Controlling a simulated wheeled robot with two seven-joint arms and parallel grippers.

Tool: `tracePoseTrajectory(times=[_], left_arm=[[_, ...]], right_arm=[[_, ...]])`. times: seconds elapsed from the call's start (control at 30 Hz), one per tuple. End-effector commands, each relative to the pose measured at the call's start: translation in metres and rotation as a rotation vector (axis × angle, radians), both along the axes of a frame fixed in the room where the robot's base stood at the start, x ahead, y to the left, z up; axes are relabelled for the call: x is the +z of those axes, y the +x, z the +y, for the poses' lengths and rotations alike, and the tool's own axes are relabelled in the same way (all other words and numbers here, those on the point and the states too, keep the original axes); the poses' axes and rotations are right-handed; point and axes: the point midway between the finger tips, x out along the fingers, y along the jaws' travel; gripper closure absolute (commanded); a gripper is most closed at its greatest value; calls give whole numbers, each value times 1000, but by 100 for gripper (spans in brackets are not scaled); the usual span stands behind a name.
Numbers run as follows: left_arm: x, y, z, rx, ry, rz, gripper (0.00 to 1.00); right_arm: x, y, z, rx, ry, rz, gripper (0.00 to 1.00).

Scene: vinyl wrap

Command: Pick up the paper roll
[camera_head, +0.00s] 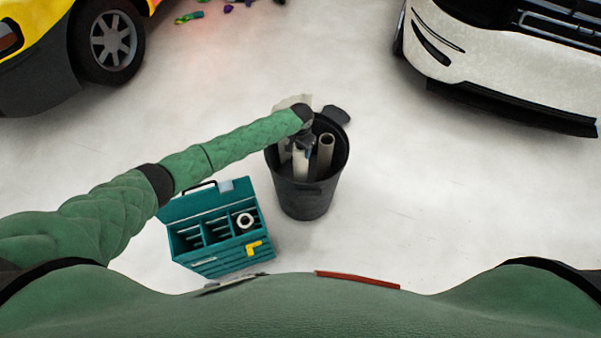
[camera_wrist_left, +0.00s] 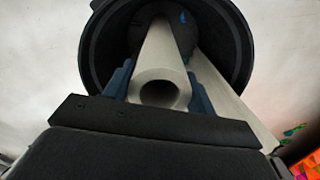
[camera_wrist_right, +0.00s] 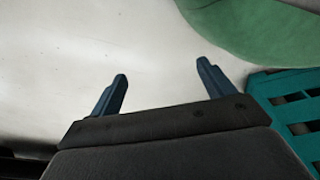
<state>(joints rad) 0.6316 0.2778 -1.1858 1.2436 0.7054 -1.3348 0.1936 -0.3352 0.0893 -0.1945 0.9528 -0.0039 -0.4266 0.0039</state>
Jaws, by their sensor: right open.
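Pale paper rolls stand in a black bin (camera_head: 305,200) at the middle of the head view. One roll (camera_head: 326,150) with an open end stands at the bin's right side. My left gripper (camera_head: 303,140) is over the bin, on another pale roll (camera_head: 300,167). In the left wrist view, this roll (camera_wrist_left: 160,75) lies between the two blue fingers, which press close on both sides with no clear gap. Its hollow end faces the palm. A further pale piece (camera_wrist_left: 225,100) leans to its right. My right gripper (camera_wrist_right: 160,88) is open and empty above the floor.
A teal toolbox (camera_head: 215,265) with a white ring and a yellow item stands left of the bin. A yellow car (camera_head: 30,75) and a white car (camera_head: 490,65) stand at the far sides. The floor right of the bin is clear.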

Motion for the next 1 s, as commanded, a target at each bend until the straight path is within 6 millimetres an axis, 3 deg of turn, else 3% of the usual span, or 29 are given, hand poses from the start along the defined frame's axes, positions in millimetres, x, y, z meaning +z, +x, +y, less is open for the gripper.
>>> tracePoseTrajectory(times=[0.03,0.2,0.57,0.8,1.0], left_arm=[[0,0,0,0,0,0,60],[1,0,0,0,0,0,89],[10,1,0,0,-1,-1,90],[51,1,0,-1,-3,-3,90],[82,1,0,-1,-2,-2,90]], right_arm=[[0,0,0,0,0,0,19],[0,0,-1,0,-1,0,19],[-4,2,-1,0,-2,3,19],[11,38,12,-1,8,-23,19],[28,49,21,-7,13,-8,19]])
